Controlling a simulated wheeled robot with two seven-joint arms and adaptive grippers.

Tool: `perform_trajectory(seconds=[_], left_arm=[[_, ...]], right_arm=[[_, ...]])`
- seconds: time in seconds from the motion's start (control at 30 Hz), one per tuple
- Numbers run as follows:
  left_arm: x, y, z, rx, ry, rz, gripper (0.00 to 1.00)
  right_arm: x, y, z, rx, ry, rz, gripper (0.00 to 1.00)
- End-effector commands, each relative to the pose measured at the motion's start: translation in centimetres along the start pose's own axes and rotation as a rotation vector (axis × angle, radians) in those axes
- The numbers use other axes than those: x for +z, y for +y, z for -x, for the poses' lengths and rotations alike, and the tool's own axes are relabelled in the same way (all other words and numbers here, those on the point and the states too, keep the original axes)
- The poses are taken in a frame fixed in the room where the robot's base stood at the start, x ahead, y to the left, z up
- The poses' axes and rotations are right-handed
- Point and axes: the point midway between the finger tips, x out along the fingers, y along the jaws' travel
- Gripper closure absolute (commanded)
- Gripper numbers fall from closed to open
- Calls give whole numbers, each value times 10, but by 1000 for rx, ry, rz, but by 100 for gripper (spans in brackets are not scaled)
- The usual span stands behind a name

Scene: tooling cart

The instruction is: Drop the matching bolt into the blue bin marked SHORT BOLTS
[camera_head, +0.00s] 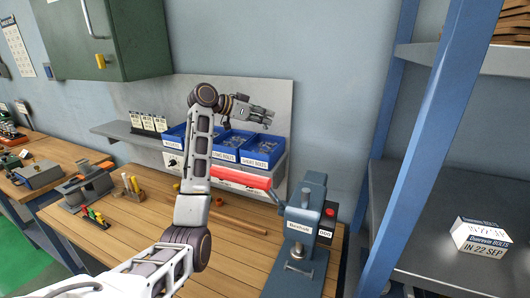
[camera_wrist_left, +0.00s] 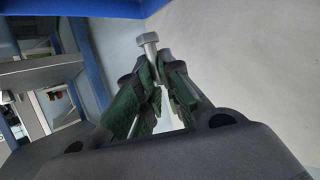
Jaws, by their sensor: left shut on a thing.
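My left gripper (camera_head: 266,116) is above and behind the blue bins, near the wall panel. In the left wrist view it (camera_wrist_left: 160,82) is shut on a silver bolt (camera_wrist_left: 150,42), whose head stands out past the fingertips. The bolt is too small to make out in the head view. The rightmost blue bin (camera_head: 256,163) has a label that seems to read SHORT BOLTS, and small metal parts lie in it. The middle blue bin (camera_head: 222,155) seems to read LONG BOLTS. A left blue bin (camera_head: 172,144) is partly hidden by my arm. My right gripper is not in view.
A red object (camera_head: 240,178) lies below the bins. A blue-grey press-like device (camera_head: 305,215) stands on the wooden bench (camera_head: 140,225). A blue shelf post (camera_head: 440,120) rises at right. A white box (camera_head: 480,237) sits on the shelf. A green cabinet (camera_head: 115,40) hangs upper left.

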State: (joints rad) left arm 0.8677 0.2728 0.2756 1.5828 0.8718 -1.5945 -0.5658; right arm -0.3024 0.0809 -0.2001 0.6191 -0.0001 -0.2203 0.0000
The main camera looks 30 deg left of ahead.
Motion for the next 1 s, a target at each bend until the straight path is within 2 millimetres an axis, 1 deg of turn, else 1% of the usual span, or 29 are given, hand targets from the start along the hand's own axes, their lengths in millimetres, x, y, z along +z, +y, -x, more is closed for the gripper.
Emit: perform_trajectory(seconds=[0.7,1.0], left_arm=[[42,0,-17,1,1,1,100],[51,0,-21,0,0,0,100]], right_arm=[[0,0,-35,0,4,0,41],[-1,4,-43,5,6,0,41]])
